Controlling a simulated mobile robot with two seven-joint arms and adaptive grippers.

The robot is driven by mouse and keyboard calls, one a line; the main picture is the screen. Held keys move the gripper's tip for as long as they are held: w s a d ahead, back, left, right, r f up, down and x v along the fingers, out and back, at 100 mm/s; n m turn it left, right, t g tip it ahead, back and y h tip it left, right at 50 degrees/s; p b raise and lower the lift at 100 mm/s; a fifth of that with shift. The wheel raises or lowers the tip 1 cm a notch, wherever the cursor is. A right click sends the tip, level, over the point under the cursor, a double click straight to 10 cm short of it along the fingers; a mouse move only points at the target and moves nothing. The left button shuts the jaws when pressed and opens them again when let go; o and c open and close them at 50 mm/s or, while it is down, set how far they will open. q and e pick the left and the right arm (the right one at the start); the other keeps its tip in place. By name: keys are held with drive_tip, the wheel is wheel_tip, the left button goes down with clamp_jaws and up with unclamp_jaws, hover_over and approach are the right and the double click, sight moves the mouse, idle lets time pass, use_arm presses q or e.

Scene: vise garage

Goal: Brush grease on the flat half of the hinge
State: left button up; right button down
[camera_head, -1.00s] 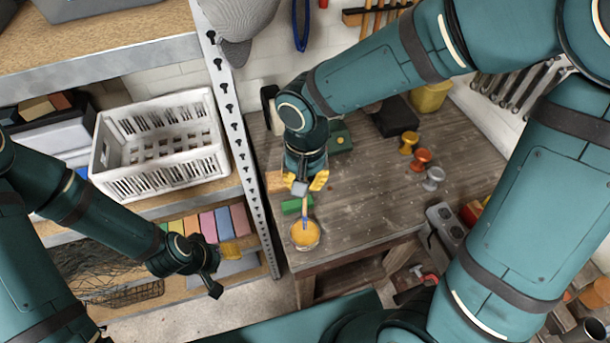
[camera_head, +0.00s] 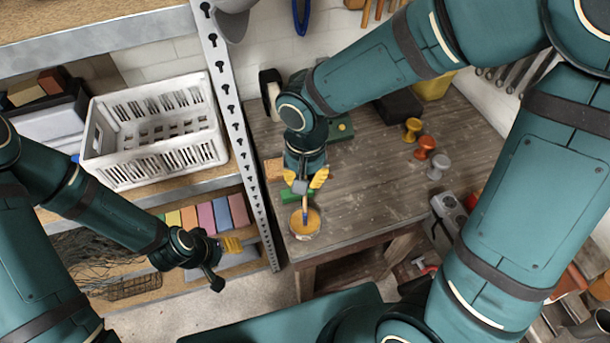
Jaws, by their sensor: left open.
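A small round pot of orange-yellow grease (camera_head: 305,224) stands on the workbench (camera_head: 372,205) near its front left corner. A brush (camera_head: 305,207) reaches down into the pot, its handle running up to my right gripper (camera_head: 305,180). The yellow fingers of that gripper sit on either side of the handle's top; whether they grip it is hidden. My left gripper (camera_head: 232,247) is open and empty, in front of the lower shelf, left of the bench. I cannot make out the hinge; my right arm covers part of the bench.
A white crate (camera_head: 155,165) stands on the shelf, with coloured boxes (camera_head: 205,217) below. A green block (camera_head: 290,196) lies behind the pot. Orange (camera_head: 425,146), yellow and grey knobs stand on the bench.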

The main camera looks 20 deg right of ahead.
drive_tip(key=shift+f+b, duration=0.6)
drive_tip(key=shift+b, duration=0.1)
idle(1.7)
idle(0.5)
drive_tip(key=shift+r+p, duration=2.45)
drive_tip(key=shift+r, duration=1.1)
